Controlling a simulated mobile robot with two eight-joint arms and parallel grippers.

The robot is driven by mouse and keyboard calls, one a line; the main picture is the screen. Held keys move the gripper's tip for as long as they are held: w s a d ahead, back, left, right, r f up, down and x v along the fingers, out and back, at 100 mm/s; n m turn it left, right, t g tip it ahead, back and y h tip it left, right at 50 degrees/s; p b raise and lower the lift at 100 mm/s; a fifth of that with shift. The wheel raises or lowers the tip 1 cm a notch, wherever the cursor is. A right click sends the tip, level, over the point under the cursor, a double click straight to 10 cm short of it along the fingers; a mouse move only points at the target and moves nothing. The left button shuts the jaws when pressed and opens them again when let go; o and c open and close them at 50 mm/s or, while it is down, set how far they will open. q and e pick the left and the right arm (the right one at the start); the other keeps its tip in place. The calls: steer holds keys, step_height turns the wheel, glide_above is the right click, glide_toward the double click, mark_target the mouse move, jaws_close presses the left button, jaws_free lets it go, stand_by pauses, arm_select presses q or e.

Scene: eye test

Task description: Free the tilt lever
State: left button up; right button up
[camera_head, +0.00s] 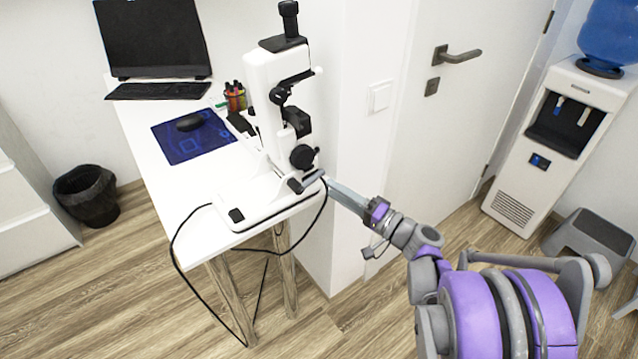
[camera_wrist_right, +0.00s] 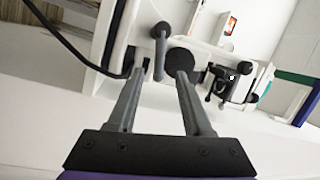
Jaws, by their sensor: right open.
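A white optical instrument (camera_head: 268,85) with black knobs and a black top eyepiece stands upright on the white desk; part of it also shows in the wrist view (camera_wrist_right: 200,22). A short grey lever (camera_wrist_right: 160,48) with a rounded end sticks out of it, and I cannot tell for sure that it is the tilt lever. My right gripper (camera_head: 322,183) is open at the instrument's lower right side. In the wrist view its two fingers (camera_wrist_right: 160,78) reach to either side of the lever's lower part; I see no clear contact. My left gripper is not in view.
A black cable (camera_head: 176,235) loops off the desk (camera_head: 150,125); it passes beside the fingers in the wrist view. The desk also holds a monitor, keyboard, mouse on a blue mat (camera_head: 190,150) and pen cup. A wall edge, door (camera_head: 445,120) and water dispenser (camera_head: 525,190) stand to the right.

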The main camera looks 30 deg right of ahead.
steer(key=x, duration=0.5)
steer(key=shift+w+b, duration=0.3)
jaws_close()
stand_by(1.1)
